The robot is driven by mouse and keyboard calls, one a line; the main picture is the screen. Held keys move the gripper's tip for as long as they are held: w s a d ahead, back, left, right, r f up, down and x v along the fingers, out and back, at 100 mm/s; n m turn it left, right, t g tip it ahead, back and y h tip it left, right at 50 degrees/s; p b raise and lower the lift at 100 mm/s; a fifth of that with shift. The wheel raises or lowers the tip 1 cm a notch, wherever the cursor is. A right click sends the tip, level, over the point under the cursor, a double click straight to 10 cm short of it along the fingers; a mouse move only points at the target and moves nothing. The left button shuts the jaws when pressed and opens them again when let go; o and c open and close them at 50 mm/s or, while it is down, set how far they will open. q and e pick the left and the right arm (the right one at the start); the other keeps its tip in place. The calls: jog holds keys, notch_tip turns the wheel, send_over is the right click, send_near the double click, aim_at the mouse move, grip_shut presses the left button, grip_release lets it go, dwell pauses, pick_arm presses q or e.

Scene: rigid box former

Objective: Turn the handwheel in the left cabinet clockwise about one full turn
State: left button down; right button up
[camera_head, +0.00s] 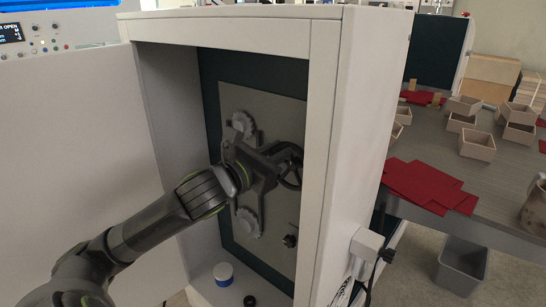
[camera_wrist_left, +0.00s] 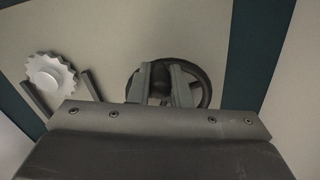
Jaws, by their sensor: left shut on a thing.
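The left cabinet (camera_head: 326,120) is a white open-fronted box with a beige panel (camera_head: 285,108) on its dark back wall. The black handwheel (camera_head: 291,172) is on that panel, partly hidden by my left gripper in the head view. In the left wrist view the handwheel (camera_wrist_left: 204,82) shows as a round black rim. My left gripper (camera_head: 286,158) reaches into the cabinet from the left. Its two fingers, also in the left wrist view (camera_wrist_left: 166,85), are shut on a dark part of the handwheel near the rim's left side. My right gripper is not in view.
Two pale toothed wheels, an upper (camera_head: 243,123) and a lower one (camera_head: 247,222), sit left of the handwheel. A small black knob (camera_head: 290,240) is below it. A blue-and-white round container (camera_head: 223,274) stands on the cabinet floor. The cabinet's right frame is close to my gripper.

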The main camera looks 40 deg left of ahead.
pick_arm(q)
jog(key=shift+d+f+m, duration=0.1)
jog(key=shift+d+m, duration=0.15)
jog(key=shift+m, duration=0.15)
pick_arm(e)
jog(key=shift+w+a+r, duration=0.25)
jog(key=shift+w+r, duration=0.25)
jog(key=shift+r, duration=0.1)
pick_arm(q)
jog(key=c, duration=1.3)
grip_release()
jog(key=shift+c, duration=0.2)
jog(key=shift+s, duration=0.1)
